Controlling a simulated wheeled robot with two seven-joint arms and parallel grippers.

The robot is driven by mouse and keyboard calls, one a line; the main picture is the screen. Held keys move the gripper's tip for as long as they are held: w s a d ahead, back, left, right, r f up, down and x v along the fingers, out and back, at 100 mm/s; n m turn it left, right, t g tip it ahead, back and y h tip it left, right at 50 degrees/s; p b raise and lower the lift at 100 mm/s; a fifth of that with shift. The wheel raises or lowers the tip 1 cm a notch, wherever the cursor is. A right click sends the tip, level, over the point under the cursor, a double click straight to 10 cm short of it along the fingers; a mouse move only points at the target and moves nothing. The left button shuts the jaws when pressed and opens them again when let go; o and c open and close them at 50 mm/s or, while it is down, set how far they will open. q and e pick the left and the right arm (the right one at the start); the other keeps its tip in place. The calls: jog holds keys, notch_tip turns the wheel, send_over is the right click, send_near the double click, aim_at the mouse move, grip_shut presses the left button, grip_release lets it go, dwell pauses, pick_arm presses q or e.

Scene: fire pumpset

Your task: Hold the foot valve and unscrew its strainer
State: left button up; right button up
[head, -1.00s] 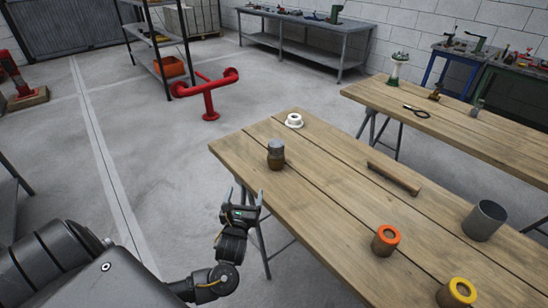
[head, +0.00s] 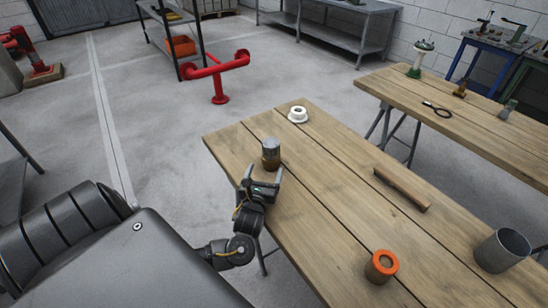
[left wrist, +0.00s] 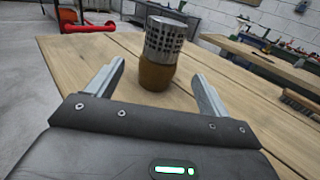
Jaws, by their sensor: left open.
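The foot valve (head: 271,161) stands upright near the left edge of the wooden table, with a brown brass-like body below. Its grey perforated strainer (left wrist: 165,38) is on top, clear in the left wrist view, where the brown body (left wrist: 157,72) also shows. My left gripper (head: 262,174) is just in front of the valve. In the left wrist view its two fingers (left wrist: 156,88) are spread, pointing at the valve, with the valve beyond and between the tips. The gripper does not clasp it. My right gripper is not in view.
A second table (head: 465,120) stands at the right. Red pipework (head: 216,72) stands on the floor behind.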

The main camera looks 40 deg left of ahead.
aim_at(268, 159)
pick_arm(q)
jog(key=x, duration=0.4)
jog(key=shift+a, duration=0.15)
jog(key=shift+w+a+f, duration=0.1)
jog(key=shift+w, duration=0.2)
jog(key=x, duration=0.5)
jog(key=shift+w, duration=0.2)
jog(key=shift+r, duration=0.25)
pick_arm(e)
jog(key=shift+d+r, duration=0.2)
pick_arm(q)
jog(key=c, duration=1.4)
jog(key=shift+c, duration=1.2)
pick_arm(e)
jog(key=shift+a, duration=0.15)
pick_arm(q)
jog(key=shift+r, duration=0.15)
